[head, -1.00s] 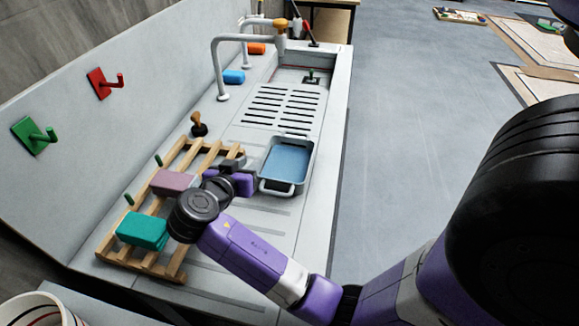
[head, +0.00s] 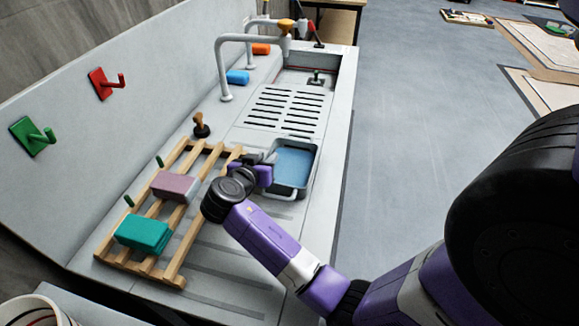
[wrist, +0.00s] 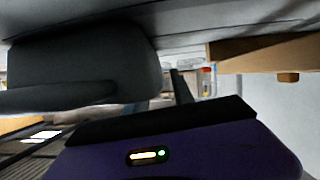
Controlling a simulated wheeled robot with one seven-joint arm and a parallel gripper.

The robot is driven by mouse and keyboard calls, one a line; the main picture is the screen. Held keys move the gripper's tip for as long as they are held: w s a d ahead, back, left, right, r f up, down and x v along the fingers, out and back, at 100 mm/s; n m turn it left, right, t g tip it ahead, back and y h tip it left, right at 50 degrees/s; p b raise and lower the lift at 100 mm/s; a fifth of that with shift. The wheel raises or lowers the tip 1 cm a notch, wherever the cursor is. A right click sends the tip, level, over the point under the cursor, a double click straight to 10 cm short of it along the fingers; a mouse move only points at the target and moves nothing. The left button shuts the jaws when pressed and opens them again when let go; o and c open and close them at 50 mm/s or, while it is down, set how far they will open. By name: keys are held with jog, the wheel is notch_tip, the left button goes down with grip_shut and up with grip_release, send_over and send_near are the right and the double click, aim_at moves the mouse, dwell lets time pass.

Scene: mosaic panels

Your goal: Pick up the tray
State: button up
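The tray (head: 296,163) is a grey rectangular basin with a blue inside. It sits on the pale counter to the right of the wooden rack, and the inside that shows looks empty. My gripper (head: 269,162) is at the tray's left side, by its left rim, and my wrist covers part of that edge. Whether the fingers touch the rim, and how far apart they are, is too small to tell. In the wrist view, dark and grey shapes fill the near field, and the tray is not clear there.
The wooden rack (head: 184,222) holds a pinkish block (head: 174,186) and a teal block (head: 142,233) left of my arm. A brown-handled plunger (head: 201,125) stands behind it. Curved faucets (head: 221,68) rise beside the slotted drain (head: 284,107). Open floor lies to the right.

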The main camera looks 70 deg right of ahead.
jog(key=shift+d, duration=0.1)
grip_shut()
jog(key=shift+r, duration=0.1)
dwell(1.3)
